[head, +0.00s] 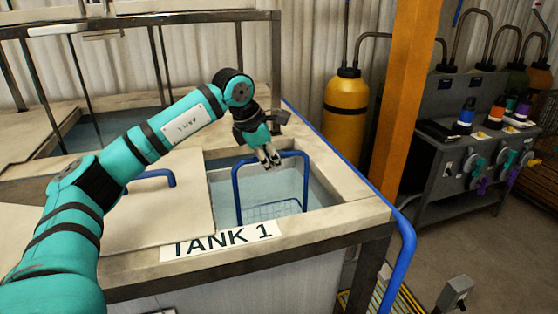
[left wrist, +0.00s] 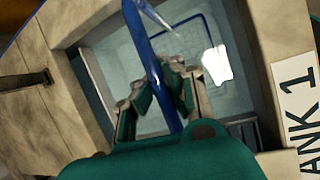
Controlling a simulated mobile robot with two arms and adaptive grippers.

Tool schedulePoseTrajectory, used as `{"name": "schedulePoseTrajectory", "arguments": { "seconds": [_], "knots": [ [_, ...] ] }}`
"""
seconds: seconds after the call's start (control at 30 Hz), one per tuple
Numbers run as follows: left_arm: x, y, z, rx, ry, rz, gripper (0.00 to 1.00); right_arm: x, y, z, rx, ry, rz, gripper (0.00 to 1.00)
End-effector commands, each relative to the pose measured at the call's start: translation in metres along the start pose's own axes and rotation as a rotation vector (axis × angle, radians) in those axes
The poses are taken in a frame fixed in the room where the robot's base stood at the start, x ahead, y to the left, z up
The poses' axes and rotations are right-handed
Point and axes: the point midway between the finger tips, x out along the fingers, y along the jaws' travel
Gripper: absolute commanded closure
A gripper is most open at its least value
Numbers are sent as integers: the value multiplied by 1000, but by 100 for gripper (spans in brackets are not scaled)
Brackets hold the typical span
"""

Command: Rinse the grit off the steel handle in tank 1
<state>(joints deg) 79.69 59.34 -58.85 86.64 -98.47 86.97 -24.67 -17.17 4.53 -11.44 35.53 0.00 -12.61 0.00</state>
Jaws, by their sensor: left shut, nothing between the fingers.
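Tank 1 (head: 345,215) is open at its right part and holds pale water. A blue wire basket (head: 275,211) sits in the water, and its tall blue handle (head: 237,192) rises above the rim. My left gripper (head: 269,160) is shut and empty, pointing down over the opening beside the top bar of that handle. In the left wrist view the blue handle (left wrist: 141,40) runs up past the fingertips (left wrist: 160,86), and the basket's blue rim (left wrist: 205,35) shows in the water. I cannot make out the steel handle in either view. My right gripper is not in view.
A pale lid (head: 150,212) covers the left of the tank, with a blue handle (head: 155,177) on it. A blue rail (head: 402,250) runs along the right edge. Beyond stand a yellow cylinder (head: 345,115), an orange post (head: 400,95) and a grey bench (head: 450,150).

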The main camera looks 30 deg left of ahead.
Motion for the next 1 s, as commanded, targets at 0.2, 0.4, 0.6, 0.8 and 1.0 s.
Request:
{"name": "schedulePoseTrajectory", "arguments": {
  "seconds": [0.2,0.4,0.6,0.8,1.0],
  "knots": [
    [-8,-1,-15,0,-4,3,100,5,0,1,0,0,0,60],
    [-10,-2,-19,1,-5,2,100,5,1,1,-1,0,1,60],
    [-8,0,-9,1,-5,0,100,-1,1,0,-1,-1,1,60],
    [-3,1,1,0,-5,2,100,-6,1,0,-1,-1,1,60],
    [-2,1,1,0,-4,2,100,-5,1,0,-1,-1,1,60]
  ]
}}
